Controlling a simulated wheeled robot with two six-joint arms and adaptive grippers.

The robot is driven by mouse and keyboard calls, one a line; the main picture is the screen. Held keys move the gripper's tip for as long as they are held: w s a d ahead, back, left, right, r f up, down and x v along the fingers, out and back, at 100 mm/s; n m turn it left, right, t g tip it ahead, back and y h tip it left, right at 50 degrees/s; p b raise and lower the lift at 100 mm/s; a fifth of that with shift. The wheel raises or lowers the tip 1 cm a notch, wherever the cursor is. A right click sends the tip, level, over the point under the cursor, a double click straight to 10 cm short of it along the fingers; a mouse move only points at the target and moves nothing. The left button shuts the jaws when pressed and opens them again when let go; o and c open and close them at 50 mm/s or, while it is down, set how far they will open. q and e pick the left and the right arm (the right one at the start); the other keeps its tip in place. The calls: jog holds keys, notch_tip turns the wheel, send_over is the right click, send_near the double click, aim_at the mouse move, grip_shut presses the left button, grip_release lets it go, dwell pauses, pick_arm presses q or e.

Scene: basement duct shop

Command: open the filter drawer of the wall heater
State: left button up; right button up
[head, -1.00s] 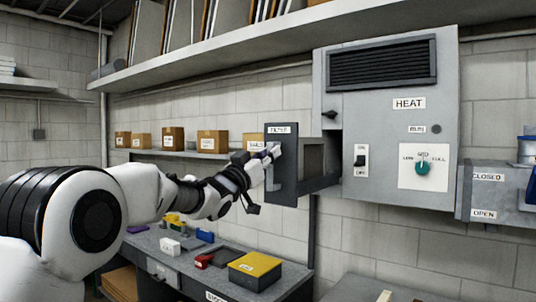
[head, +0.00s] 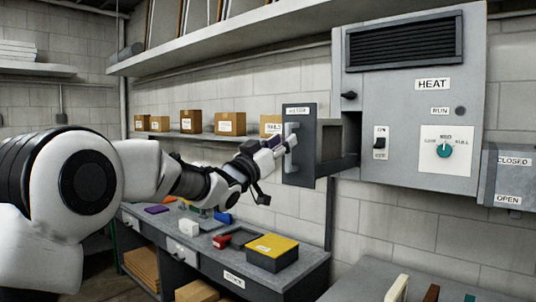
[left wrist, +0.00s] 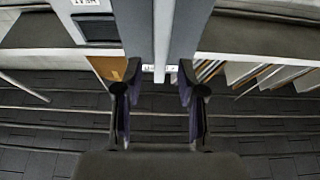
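The grey wall heater (head: 405,150) hangs on the block wall at the right. Its filter drawer (head: 300,172) stands pulled out from the left side, with a gap between the dark front plate and the housing. A pale upright handle (head: 290,150) is on the front plate. My left gripper (head: 270,172) is at the left of the front plate, its fingers spread. In the left wrist view the two fingers (left wrist: 160,75) stand apart, with the handle (left wrist: 161,35) between or just beyond their tips; contact is not clear. My right gripper is out of view.
A workbench (head: 310,262) below holds a yellow-topped box (head: 272,252), a red item (head: 222,241) and other small things. Cardboard boxes (head: 230,123) line a shelf behind my arm. A long shelf (head: 220,52) runs above. A grey box (head: 510,185) is right of the heater.

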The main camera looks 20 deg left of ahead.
pick_arm(q)
jog(key=v, duration=0.8)
jog(key=shift+s+f, duration=0.15)
jog(key=shift+f, duration=0.05)
